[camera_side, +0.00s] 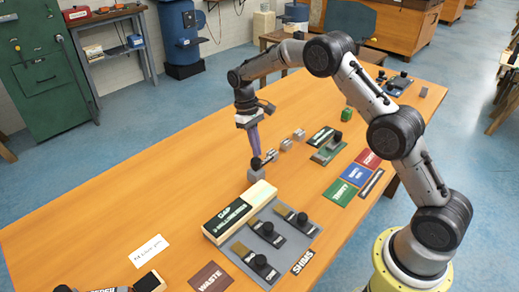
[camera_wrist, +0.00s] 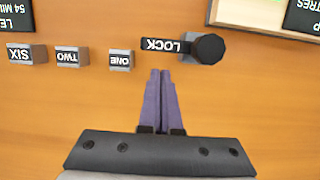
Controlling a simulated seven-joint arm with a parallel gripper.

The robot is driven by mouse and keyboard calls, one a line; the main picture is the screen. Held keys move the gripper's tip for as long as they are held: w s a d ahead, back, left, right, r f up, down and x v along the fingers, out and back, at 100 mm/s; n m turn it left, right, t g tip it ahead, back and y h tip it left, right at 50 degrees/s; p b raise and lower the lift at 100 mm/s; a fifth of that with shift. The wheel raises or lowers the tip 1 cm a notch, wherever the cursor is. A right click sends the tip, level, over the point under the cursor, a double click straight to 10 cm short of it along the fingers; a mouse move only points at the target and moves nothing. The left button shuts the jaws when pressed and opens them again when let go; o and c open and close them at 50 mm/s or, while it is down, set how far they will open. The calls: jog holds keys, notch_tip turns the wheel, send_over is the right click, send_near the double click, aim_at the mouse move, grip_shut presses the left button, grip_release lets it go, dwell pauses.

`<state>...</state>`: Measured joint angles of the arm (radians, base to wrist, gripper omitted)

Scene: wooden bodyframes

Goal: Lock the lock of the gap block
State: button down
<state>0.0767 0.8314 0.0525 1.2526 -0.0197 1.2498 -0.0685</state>
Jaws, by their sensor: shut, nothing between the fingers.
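The lock has a black lever marked LOCK (camera_wrist: 166,46) and a round black knob (camera_wrist: 208,48) at its right end in the wrist view. In the side view the lock's grey base (camera_side: 255,175) stands just behind the gap block (camera_side: 238,212), a long box with a dark label and pale wood edge. In the wrist view only a corner of the gap block (camera_wrist: 262,14) shows, at upper right. My gripper (camera_wrist: 161,73) is shut and empty, its purple fingertips close below the lever's middle. Contact cannot be told. The gripper (camera_side: 257,154) points down over the lock in the side view.
Small grey blocks marked ONE (camera_wrist: 120,61), TWO (camera_wrist: 70,56) and SIX (camera_wrist: 26,54) stand in a row left of the lock in the wrist view. A grey shim tray (camera_side: 246,236) with black-knobbed pieces lies before the gap block. The table's left side is largely clear.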

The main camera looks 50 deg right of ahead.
jog(key=shift+s, duration=0.7)
